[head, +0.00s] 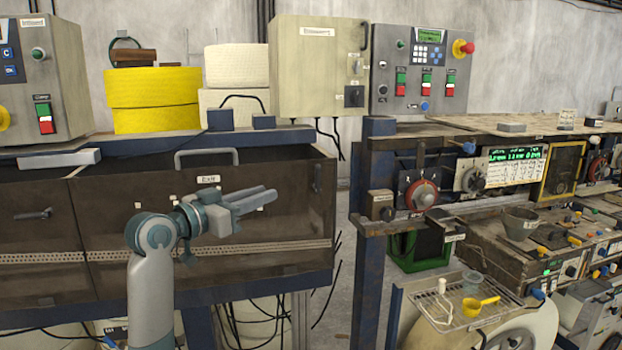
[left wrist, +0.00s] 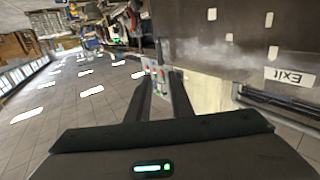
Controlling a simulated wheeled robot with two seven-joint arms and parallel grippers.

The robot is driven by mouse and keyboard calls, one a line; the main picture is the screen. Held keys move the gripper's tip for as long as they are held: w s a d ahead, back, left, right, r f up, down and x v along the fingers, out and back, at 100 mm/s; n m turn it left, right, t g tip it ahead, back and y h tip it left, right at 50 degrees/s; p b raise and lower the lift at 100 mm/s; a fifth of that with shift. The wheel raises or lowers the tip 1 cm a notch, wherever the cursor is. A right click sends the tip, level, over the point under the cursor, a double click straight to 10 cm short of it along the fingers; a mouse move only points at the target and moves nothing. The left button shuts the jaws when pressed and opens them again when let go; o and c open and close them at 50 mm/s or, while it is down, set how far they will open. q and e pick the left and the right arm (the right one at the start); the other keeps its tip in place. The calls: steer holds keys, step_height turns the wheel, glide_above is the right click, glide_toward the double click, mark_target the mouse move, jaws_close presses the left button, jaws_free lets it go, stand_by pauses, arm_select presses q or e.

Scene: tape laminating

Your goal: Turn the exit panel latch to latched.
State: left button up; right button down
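The exit panel (head: 285,225) is a dark, see-through brown panel with a white "Exit" label (head: 208,179) and a grey bar handle (head: 206,157) on its top edge. A small dark upright piece (head: 317,177) sits at the panel's right edge; it may be the latch, but its setting cannot be read. My left gripper (head: 272,198) is in front of the panel, pointing right, left of that piece. In the left wrist view its two fingers (left wrist: 162,78) stand apart with nothing between them. The label shows upside down there (left wrist: 289,77). My right gripper is in neither view.
Yellow rolls (head: 152,100) and white rolls stand on top of the machine. A beige box (head: 318,65) and a grey control panel (head: 420,68) stand behind. A red dial (head: 423,195) is on the bench at right. A gap with hanging cables separates machine and bench.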

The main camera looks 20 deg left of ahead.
arm_select(q)
steer(key=p, duration=0.8)
glide_toward(316, 176)
steer(key=x, duration=0.7)
steer(key=shift+w+r, duration=0.2)
steer(key=shift+w+d+f, duration=0.1)
steer(key=shift+w+d, duration=0.05)
steer(key=shift+w, duration=0.15)
jaws_close()
